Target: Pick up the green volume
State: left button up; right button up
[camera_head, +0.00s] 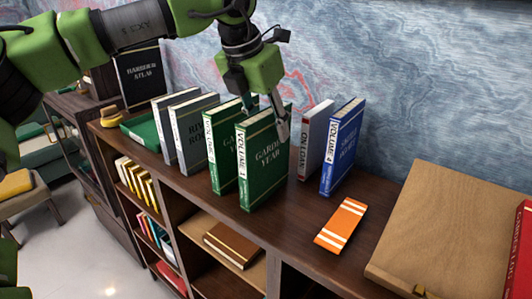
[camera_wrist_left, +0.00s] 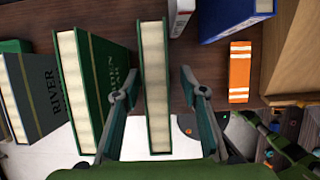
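Two green books titled Garden Year stand upright side by side on the wooden shelf top. The nearer one (camera_head: 268,172), with "VOLUME 1" on its spine, has my left gripper (camera_head: 264,118) at its top. In the left wrist view this book (camera_wrist_left: 155,85) lies between the two fingers of my left gripper (camera_wrist_left: 160,90). The fingers are open, with a gap on the right side; the left finger is close to the book. The other green book (camera_head: 217,160) stands just to the left and also shows in the wrist view (camera_wrist_left: 85,85). My right gripper is not in view.
Grey books (camera_head: 190,130) stand to the left, white (camera_head: 315,140) and blue (camera_head: 343,148) books to the right. An orange card (camera_head: 340,225) lies flat in front.

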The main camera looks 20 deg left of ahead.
pick_arm(q)
jog(key=x, duration=0.3)
jog(key=shift+w+a+f+p, duration=0.15)
jog(key=shift+w+p, duration=0.05)
jog(key=shift+p, duration=0.15)
jog(key=shift+s, duration=0.1)
jog(key=shift+f+b, duration=0.25)
jog(key=shift+b, duration=0.25)
jog(key=shift+r, duration=0.1)
grip_shut()
